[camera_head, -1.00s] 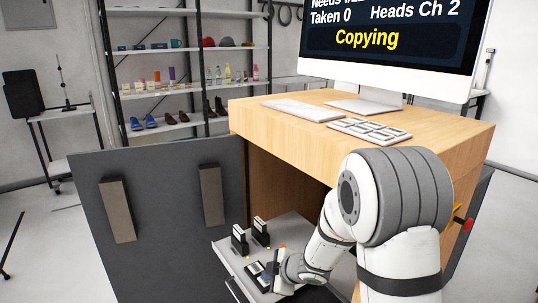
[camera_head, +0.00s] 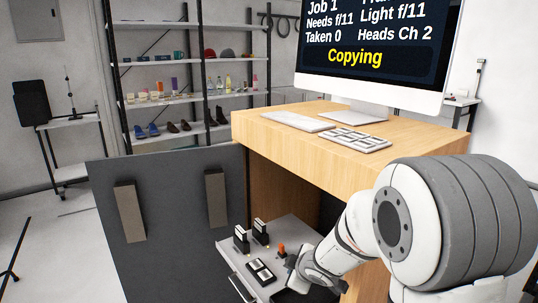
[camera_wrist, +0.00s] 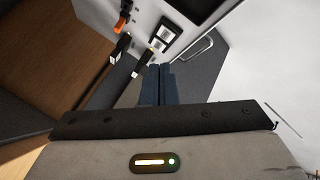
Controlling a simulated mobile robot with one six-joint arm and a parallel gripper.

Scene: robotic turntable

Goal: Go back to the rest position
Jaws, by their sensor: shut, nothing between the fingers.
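My gripper (camera_head: 291,269) is low over the right part of the pulled-out drawer shelf (camera_head: 284,227) in the head view. In the wrist view its two dark blue fingers (camera_wrist: 157,84) are together with nothing between them. My arm, white and grey, fills the lower right of the head view and hides part of the cabinet front and shelf.
The wooden desk (camera_head: 300,150) carries a monitor (camera_head: 370,45) reading "Copying" and a button panel (camera_head: 354,139). On the shelf are black upright devices (camera_head: 241,239), a flat two-button box (camera_head: 261,271) and an orange knob (camera_head: 281,249). A dark open door panel (camera_head: 165,215) stands left.

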